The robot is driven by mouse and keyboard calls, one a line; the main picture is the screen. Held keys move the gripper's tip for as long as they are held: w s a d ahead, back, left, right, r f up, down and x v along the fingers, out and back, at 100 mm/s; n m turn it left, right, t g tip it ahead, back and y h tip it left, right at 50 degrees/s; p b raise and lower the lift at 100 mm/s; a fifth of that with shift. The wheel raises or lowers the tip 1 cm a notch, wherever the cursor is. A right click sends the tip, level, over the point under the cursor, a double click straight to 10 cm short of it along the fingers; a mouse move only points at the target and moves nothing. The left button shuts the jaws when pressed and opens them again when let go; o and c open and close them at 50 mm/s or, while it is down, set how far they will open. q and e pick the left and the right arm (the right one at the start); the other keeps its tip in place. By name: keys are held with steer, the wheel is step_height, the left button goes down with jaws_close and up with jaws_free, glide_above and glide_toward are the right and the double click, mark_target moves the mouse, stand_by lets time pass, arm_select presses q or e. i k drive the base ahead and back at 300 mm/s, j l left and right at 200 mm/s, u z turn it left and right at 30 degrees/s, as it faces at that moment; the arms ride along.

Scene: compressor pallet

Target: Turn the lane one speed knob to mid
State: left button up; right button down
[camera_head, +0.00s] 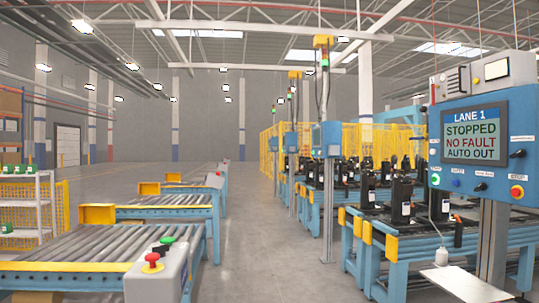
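The lane 1 control panel (468,100) is a blue box on a grey post at the right. Its screen (474,131) reads "LANE 1 STOPPED NO FAULT AUTO OUT". One black knob (517,154) sits to the right of the screen, and another black knob (481,187) sits below it. Their small labels are too small to read, so I cannot tell which is the speed knob or where either points. Neither of my grippers is in view.
Blue-framed conveyors (384,243) carrying black compressors (402,198) stand left of and behind the panel. A roller conveyor (90,247) with a grey button box (155,278) is at the left. A white flat plate (465,285) lies below the panel. The middle aisle floor (270,240) is clear.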

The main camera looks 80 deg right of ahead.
mark_target(521, 153)
steer(key=z, duration=4.05)
steer(key=i+j, duration=0.5)
steer(key=i, duration=0.2)
steer(key=i+j+z, duration=0.15)
steer(key=i+j, duration=0.4)
steer(key=i, duration=0.1)
